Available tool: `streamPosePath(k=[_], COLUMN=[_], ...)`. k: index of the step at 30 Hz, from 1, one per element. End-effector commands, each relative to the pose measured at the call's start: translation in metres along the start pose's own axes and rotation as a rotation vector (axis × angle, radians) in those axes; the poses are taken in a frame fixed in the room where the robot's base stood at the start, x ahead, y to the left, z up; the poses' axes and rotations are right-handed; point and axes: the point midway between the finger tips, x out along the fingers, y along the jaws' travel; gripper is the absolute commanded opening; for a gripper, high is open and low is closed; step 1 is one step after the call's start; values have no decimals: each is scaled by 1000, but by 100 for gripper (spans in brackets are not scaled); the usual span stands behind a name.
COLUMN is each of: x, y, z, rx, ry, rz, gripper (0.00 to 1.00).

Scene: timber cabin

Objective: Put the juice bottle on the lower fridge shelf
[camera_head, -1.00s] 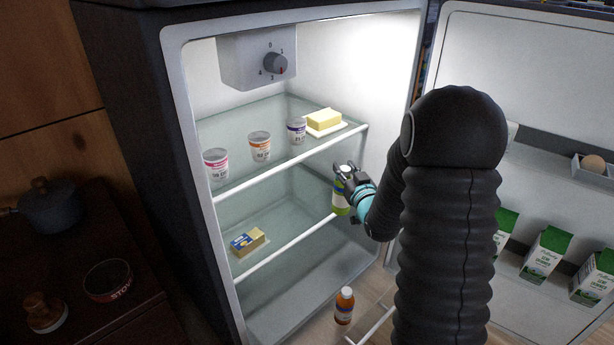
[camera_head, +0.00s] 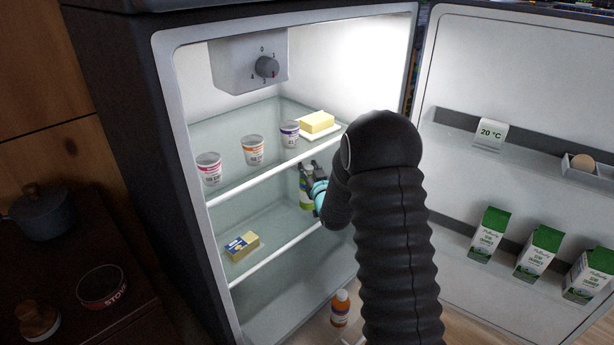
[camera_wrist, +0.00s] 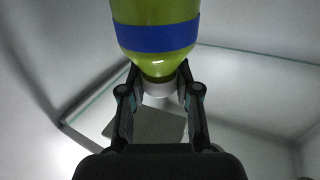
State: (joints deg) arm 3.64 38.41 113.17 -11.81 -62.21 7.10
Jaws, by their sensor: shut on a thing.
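My gripper (camera_head: 308,178) is inside the open fridge, at the right of the lower shelf (camera_head: 272,222). It is shut on the green juice bottle (camera_head: 305,196), which looks upright, at its neck and white cap. In the wrist view the bottle (camera_wrist: 155,15) is yellow-green with a blue band, its cap end between the two fingers (camera_wrist: 158,92). The bottle's base is hidden in the wrist view. I cannot tell whether it touches the lower shelf. My arm covers the shelf's right front part.
A butter pack (camera_head: 242,246) lies on the lower shelf's left. The upper shelf (camera_head: 260,182) above holds three cups (camera_head: 253,151) and butter on a dish (camera_head: 318,124). The open door at right holds cartons (camera_head: 489,235). An orange bottle (camera_head: 340,308) stands low in front. The lower shelf's middle is clear.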

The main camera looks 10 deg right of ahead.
Motion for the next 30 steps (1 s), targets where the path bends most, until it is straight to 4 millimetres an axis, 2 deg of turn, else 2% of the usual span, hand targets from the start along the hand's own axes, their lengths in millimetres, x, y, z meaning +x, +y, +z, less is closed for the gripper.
streamPosePath(k=[3, 6, 18, 19, 21, 22, 30], x=[0, 3, 3, 3, 3, 3, 3], y=[0, -1, 0, -1, -1, -1, -1], z=[19, 26, 29, 29, 29, 29, 28], rx=[0, 0, 0, 0, 0, 0, 0], ry=[-2, 0, 2, 0, -1, -1, 0], rz=[0, -1, 0, 1, 1, 0, 0], gripper=[0, 0, 0, 37, 54, 57, 57])
